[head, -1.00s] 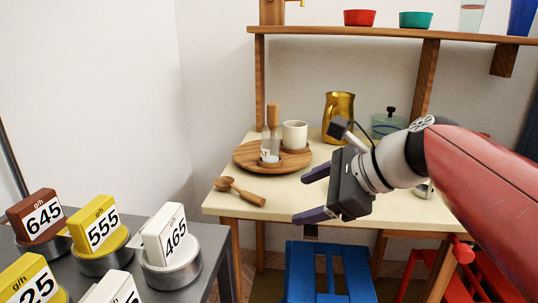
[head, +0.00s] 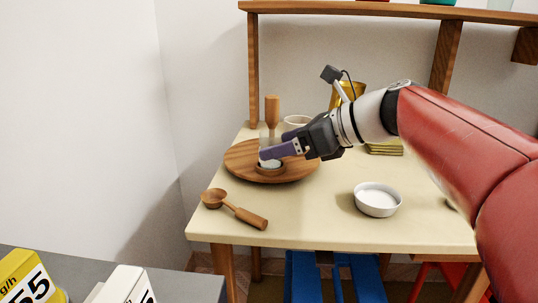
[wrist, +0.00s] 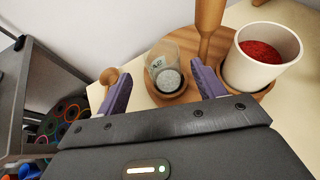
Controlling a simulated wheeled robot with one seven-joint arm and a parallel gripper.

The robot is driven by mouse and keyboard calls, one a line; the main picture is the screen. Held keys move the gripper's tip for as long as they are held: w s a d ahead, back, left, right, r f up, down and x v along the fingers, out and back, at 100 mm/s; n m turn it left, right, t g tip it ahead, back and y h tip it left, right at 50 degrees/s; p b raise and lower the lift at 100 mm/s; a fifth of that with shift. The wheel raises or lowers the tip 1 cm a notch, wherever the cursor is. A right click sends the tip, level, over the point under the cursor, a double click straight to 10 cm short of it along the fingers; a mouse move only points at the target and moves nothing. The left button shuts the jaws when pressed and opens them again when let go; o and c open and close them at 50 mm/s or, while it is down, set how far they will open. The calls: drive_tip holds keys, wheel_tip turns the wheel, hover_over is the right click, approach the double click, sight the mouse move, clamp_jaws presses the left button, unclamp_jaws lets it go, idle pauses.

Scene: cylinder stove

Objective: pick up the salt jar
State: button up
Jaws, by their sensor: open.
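The salt jar (head: 270,164) is a small clear glass jar with pale grains in its lower part. It stands upright on a round wooden tray (head: 239,164) on the table. In the wrist view the jar (wrist: 168,80) lies between the two purple fingers of my gripper (wrist: 159,70), with a gap on each side. In the head view my gripper (head: 272,152) reaches in from the right, and a finger covers the jar's middle. My gripper is open and holds nothing.
A wooden-handled utensil or mill (head: 272,112) stands just behind the jar. A white cup (wrist: 262,70) with red contents is close on the right. A wooden spoon (head: 236,210) and a white dish (head: 377,199) lie in front. A shelf (head: 380,10) is above.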

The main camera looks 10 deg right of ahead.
drive_tip(key=x, duration=0.3)
drive_tip(key=b+x, duration=0.1)
drive_tip(key=x, duration=0.1)
drive_tip(key=shift+w+f, duration=0.35)
drive_tip(key=c, duration=1.1)
drive_tip(key=shift+r, duration=0.15)
wheel_tip(320, 180, up, 18)
drive_tip(key=p, duration=0.6)
